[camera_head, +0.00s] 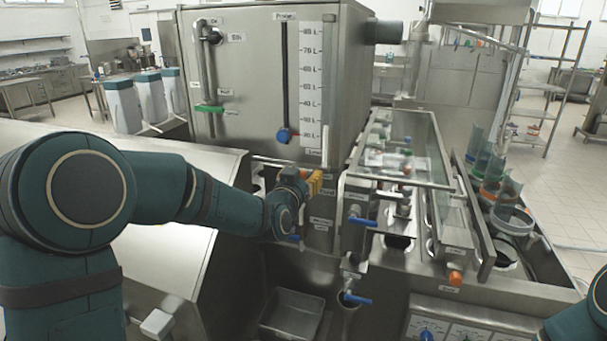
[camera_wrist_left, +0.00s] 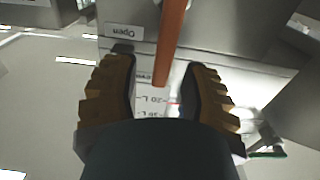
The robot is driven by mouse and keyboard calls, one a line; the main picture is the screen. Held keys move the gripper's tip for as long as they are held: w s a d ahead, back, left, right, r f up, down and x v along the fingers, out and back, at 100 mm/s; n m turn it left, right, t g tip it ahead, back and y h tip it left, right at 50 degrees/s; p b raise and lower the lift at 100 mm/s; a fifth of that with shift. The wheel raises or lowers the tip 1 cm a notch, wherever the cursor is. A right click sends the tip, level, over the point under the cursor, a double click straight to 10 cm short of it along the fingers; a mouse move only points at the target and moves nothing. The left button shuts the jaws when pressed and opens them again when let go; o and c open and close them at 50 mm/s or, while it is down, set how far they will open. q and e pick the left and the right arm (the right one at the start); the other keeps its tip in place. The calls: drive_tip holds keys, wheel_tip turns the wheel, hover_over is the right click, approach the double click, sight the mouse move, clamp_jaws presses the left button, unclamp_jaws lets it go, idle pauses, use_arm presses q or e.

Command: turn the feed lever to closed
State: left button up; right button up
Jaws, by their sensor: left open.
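In the left wrist view a long orange-red lever (camera_wrist_left: 171,42) comes down from the top edge and ends between the two fingers of my left gripper (camera_wrist_left: 158,65). The fingers have ribbed tan pads and stand apart, with space visible on the lever's left side. I cannot tell whether either finger touches the lever. A label reading "Open" (camera_wrist_left: 124,31) sits left of the lever. In the head view my left gripper (camera_head: 315,183) is at the front of the steel tank, below its scale, beside a "Feed" label. There the gripper largely hides the lever.
The steel tank (camera_head: 258,80) carries a litre scale, a blue slider knob (camera_head: 284,135) and a green-handled lever (camera_head: 209,108). Blue valve handles (camera_head: 362,222) and a glass-covered rack (camera_head: 410,150) are close on the right. A steel bin (camera_head: 292,313) stands below.

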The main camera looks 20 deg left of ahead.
use_arm(q)
drive_tip(key=shift+w, duration=0.4)
drive_tip(key=shift+o, duration=0.3)
clamp_jaws()
